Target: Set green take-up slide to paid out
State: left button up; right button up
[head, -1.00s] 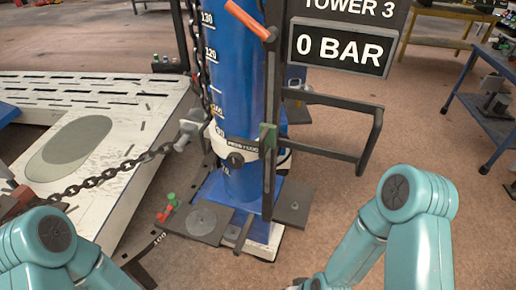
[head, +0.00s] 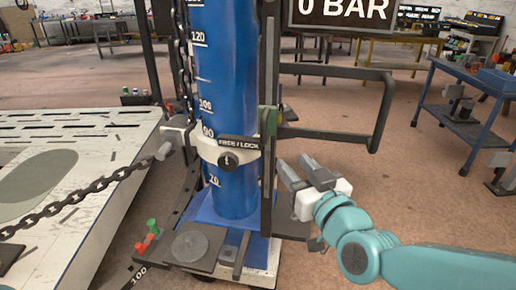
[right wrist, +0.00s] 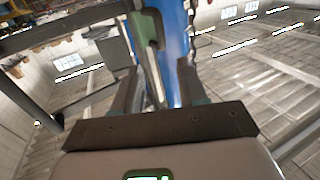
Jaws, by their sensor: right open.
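A green block, which looks like the green take-up slide (head: 268,121), sits on the dark upright rail (head: 268,60) along the right side of the blue tower (head: 232,110). It also shows in the right wrist view (right wrist: 148,27), ahead of the fingers. My right gripper (head: 294,168) is open and empty, to the right of the rail and below the green block, apart from it. Its two fingers show in the right wrist view (right wrist: 159,88). No paid-out mark can be read beside the slide. My left gripper is out of view.
A dark bar frame (head: 380,115) juts right from the rail, above my right gripper. A white collar with a FREE/LOCK plate (head: 239,143) rings the tower. A chain (head: 70,200) runs left over a pale platform (head: 75,265).

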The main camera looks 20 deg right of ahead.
aim_at(265, 133)
jog(key=w+p, duration=0.1)
jog(key=w, duration=0.4)
jog(key=w+a, duration=0.1)
jog(key=w, duration=0.5)
jog(key=w+p, duration=0.1)
jog(key=w, duration=0.4)
jog(key=shift+w+a+f+p, duration=0.15)
jog(key=shift+a+f+p, duration=0.05)
jog(key=shift+a+p, duration=0.1)
grip_shut()
